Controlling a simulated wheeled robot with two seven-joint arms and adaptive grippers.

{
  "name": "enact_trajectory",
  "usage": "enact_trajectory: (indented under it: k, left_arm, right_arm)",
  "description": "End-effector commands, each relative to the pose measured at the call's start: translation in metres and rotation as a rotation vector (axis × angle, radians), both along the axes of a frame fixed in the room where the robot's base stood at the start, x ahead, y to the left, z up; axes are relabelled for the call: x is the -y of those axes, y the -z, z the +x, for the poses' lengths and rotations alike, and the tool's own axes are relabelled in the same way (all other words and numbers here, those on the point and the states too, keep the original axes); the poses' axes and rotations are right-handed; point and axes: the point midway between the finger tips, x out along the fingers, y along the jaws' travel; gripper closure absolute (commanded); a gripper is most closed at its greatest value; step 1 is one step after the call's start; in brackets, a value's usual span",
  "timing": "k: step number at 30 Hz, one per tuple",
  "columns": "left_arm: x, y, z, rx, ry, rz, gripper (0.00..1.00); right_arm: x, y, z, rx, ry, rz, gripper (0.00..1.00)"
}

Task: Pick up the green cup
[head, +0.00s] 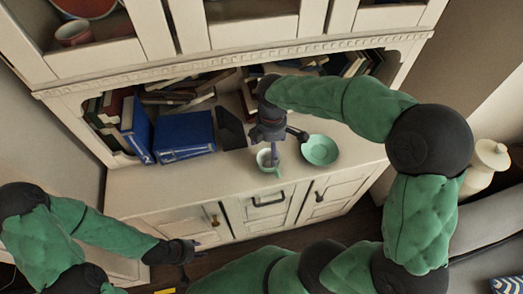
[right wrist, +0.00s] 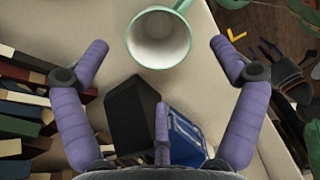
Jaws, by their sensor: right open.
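The green cup (head: 268,167) stands upright on the cabinet's counter, near its front edge, left of a green dish. My right gripper (head: 271,149) is directly above the cup, pointing down. In the right wrist view its purple fingers (right wrist: 160,46) are spread wide, one on each side of the cup, with gaps to both. My left gripper (head: 192,250) is low in front of the cabinet, away from the cup; its fingers are too small to read.
The green dish (head: 320,150) sits close to the cup's right. Blue binders (head: 185,135) and a black bookend (head: 230,128) stand behind to the left. Books fill the shelf recess behind. The counter (head: 150,185) is clear to the left of the cup.

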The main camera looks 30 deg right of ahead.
Motion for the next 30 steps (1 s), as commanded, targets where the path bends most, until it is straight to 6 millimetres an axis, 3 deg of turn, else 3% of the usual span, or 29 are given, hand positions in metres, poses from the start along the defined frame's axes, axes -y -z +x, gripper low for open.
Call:
enact_trajectory:
  k: [5, 12, 19, 30]
  left_arm:
    - [0.000, 0.006, -0.002, -0.004, 0.001, -0.001, 0.60]
    - [0.000, 0.020, -0.002, -0.004, 0.000, -0.001, 0.60]
    - [0.000, 0.025, -0.002, -0.003, 0.001, -0.001, 0.60]
    - [0.000, 0.050, -0.002, -0.003, 0.001, -0.001, 0.60]
  right_arm:
    - [0.002, 0.011, -0.001, -0.002, -0.007, -0.005, 0.05]
    - [0.001, 0.047, -0.001, -0.003, -0.006, -0.004, 0.05]
    - [0.002, 0.060, 0.000, 0.000, -0.005, -0.004, 0.05]
    - [0.002, 0.104, 0.005, 0.000, -0.005, -0.003, 0.05]
